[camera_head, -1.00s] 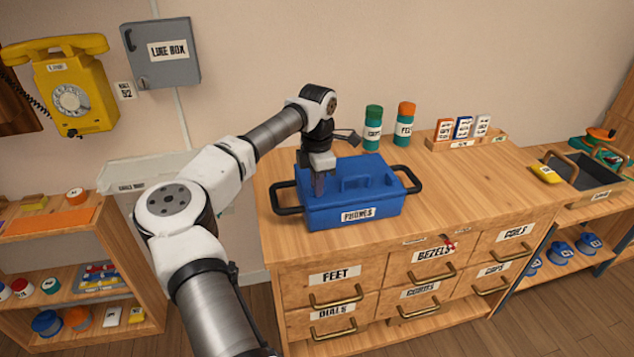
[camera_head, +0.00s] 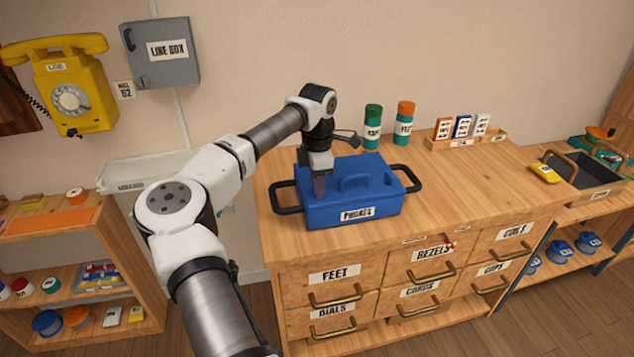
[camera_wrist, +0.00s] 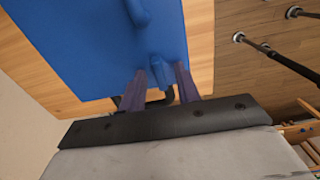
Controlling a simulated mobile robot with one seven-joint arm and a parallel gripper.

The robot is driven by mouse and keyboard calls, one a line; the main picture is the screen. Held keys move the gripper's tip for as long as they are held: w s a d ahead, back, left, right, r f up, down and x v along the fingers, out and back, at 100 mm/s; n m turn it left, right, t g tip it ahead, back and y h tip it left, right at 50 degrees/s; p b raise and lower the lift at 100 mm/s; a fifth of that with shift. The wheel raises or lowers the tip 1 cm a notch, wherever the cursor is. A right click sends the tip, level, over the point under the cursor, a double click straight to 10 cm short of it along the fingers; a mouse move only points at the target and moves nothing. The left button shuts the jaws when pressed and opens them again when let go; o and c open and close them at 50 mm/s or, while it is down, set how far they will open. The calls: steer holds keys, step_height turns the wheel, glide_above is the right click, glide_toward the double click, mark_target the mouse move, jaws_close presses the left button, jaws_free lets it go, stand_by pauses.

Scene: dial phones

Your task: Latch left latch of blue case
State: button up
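The blue case (camera_head: 365,196) with a label on its front stands on the wooden drawer cabinet, its lid lying flat on top. A black bar handle (camera_head: 284,197) sticks out on its left side and another on its right. My gripper (camera_head: 319,186) points down over the left part of the case. In the wrist view the case (camera_wrist: 90,45) fills the upper left. A small blue latch piece (camera_wrist: 160,72) lies between the two fingers (camera_wrist: 160,84), which stand apart with a gap on each side. The fingertips' contact with the case cannot be told.
Two green bottles (camera_head: 372,127), one with an orange cap, stand behind the case. A wooden card rack (camera_head: 466,138) is at the back right. The cabinet top (camera_head: 480,190) right of the case is clear. A grey line box (camera_head: 165,75) hangs on the wall.

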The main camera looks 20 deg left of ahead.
step_height(320, 180, up, 14)
steer(key=b, duration=0.2)
stand_by(0.5)
steer(key=shift+f, duration=0.1)
